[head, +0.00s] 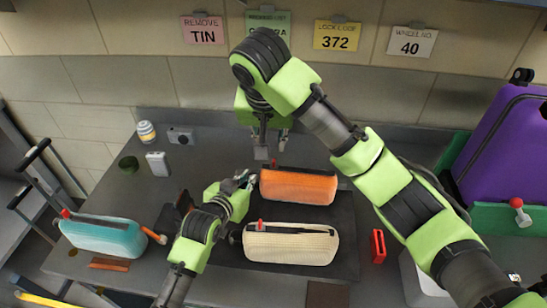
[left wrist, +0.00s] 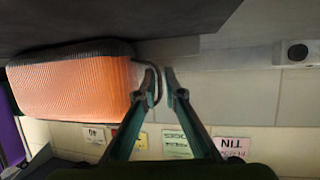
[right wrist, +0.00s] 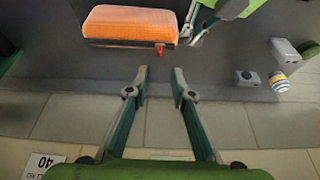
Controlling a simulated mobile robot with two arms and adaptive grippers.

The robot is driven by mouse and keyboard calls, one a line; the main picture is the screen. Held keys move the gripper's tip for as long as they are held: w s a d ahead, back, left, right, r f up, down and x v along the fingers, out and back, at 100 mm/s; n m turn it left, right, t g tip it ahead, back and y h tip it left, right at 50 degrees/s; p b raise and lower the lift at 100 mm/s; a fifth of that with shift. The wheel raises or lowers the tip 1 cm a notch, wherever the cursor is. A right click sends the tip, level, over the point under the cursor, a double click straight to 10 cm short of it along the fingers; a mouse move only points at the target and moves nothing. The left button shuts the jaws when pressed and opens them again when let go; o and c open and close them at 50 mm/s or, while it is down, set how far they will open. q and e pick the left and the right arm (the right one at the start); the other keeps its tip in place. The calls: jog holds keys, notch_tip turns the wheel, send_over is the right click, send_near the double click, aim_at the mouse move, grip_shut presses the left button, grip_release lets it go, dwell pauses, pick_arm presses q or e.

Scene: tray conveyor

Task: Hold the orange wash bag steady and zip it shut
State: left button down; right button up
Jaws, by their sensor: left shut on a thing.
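The orange wash bag (head: 298,188) lies on a dark mat, its dark top strip towards the wall. A red zip pull (right wrist: 160,49) shows near the bag's left end in the head view. My left gripper (head: 248,181) is at that left end, shut on the bag's dark end loop (left wrist: 152,88); the fingertips partly hide the loop. My right gripper (head: 272,150) hangs behind the bag's left end, close to the red pull. In the right wrist view its fingers (right wrist: 161,72) are apart and empty, with the bag and pull beyond them.
A cream bag (head: 290,247) with a red pull lies just in front of the orange one. A teal bag (head: 104,236) lies at left. A red object (head: 378,246) and purple case (head: 505,140) stand at right. A white box (head: 158,163) and striped jar (head: 146,132) are back left.

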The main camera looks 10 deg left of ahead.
aim_at(274, 160)
jog(key=x, duration=1)
jog(key=shift+d+f, duration=0.1)
jog(key=shift+f, duration=0.1)
grip_shut()
